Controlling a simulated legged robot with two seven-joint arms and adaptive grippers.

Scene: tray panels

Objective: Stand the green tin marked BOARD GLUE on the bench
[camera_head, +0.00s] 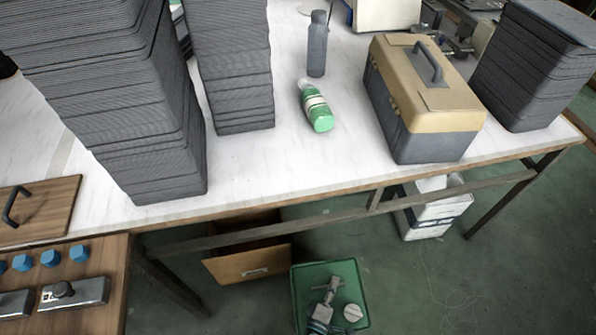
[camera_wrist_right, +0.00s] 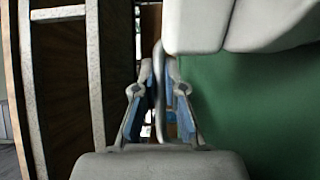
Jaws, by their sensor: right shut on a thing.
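A green, square-cornered tin (camera_head: 346,272) with a raised rim and a round white cap (camera_head: 353,312) is at the bottom of the head view, in front of and below the bench edge. I look down on its top; no lettering shows. My right gripper (camera_head: 332,284) is over the tin's top, left of the cap, shut on what looks like its thin handle. In the wrist view, the jaws (camera_wrist_right: 160,95) close around a thin grey loop, with green surface to the right. The white bench (camera_head: 350,155) is above the tin in the picture. My left gripper is out of view.
A green-and-white bottle (camera_head: 316,108) lies on the bench and a grey bottle (camera_head: 317,45) stands behind it. Grey panel stacks (camera_head: 235,75) stand left; a beige-topped toolbox (camera_head: 425,100) stands right. Bare bench lies around the lying bottle. A wooden drawer (camera_head: 250,265) sits below.

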